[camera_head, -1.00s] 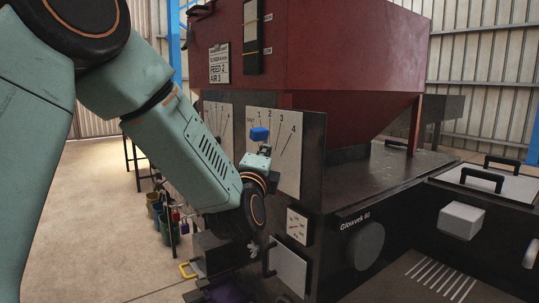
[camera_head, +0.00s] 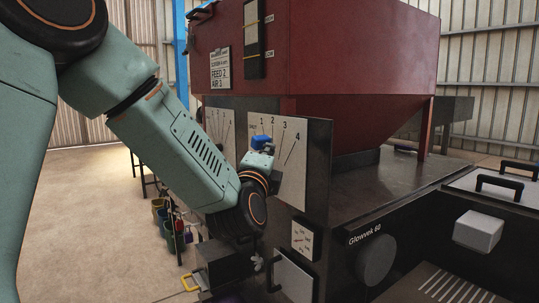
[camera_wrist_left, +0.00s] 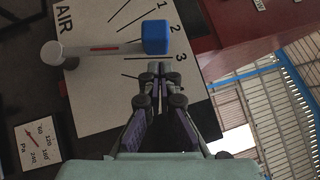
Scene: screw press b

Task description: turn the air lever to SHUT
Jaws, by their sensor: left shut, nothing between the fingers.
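The air lever shows in the left wrist view as a pale bar with a red stripe (camera_wrist_left: 105,50), a round pivot and a blue knob (camera_wrist_left: 155,36). It lies along the mark 2 of the white AIR plate (camera_wrist_left: 95,110). In the head view the blue knob (camera_head: 262,141) stands before the plate (camera_head: 292,185), whose scale runs from SHUT to 4; my wrist hides the lever's bar. My left gripper (camera_wrist_left: 155,68) is shut and empty, its tips beside the knob on the 3 side, seemingly just apart from it. My right gripper is out of view.
A pressure gauge (camera_head: 303,240) sits below the plate. A second scale plate (camera_head: 219,125) is at the left, partly behind my arm. A sign (camera_head: 220,68) on the red hopper (camera_head: 350,50) reads FEED 2, AIR 3. A handled door (camera_head: 293,275) is low on the panel.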

